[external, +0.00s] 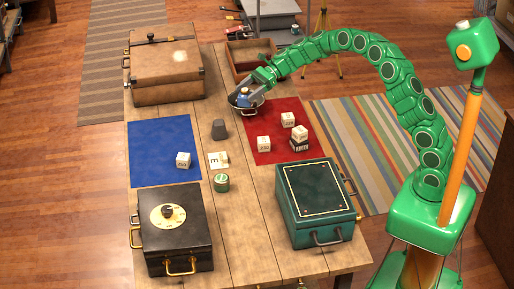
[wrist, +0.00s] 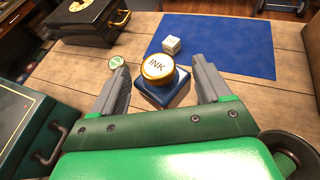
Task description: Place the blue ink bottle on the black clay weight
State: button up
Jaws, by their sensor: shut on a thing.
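The blue ink bottle (wrist: 163,94) has a gold-rimmed cap marked INK and sits between my gripper's fingers (wrist: 160,88) in the wrist view. My gripper (external: 245,96) is shut on it at the far part of the table, by the red mat's far left corner. The bottle is small and partly covered in the external view (external: 243,97). A dark grey tapered block (external: 219,129), which looks like the black clay weight, stands on bare wood between the mats, nearer than my gripper and slightly left. I cannot make it out in the wrist view.
A blue mat (external: 150,145) with a white cube (external: 183,160) lies left. The red mat (external: 262,122) holds several cubes. Black (external: 182,245) and green (external: 315,205) boxes stand in front, a brown case (external: 165,70) behind.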

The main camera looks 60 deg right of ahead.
jog(key=shift+w+a+f, duration=0.2)
jog(key=shift+w+f, duration=1.2)
jog(key=shift+w, duration=0.55)
jog(key=shift+w+a+f, duration=0.2)
jog(key=shift+w+f, duration=1.2)
jog(key=shift+w, duration=0.5)
jog(key=shift+w+a+f, duration=0.2)
jog(key=shift+w+f, duration=1.2)
jog(key=shift+w, duration=0.55)
jog(key=shift+w+f, duration=0.1)
jog(key=shift+w+f, duration=0.1)
jog(key=shift+f, duration=0.1)
jog(key=shift+w+f, duration=0.15)
jog(key=shift+f, duration=1.45)
jog(key=shift+f, duration=0.15)
jog(key=o, duration=1.1)
jog(key=shift+c, duration=0.2)
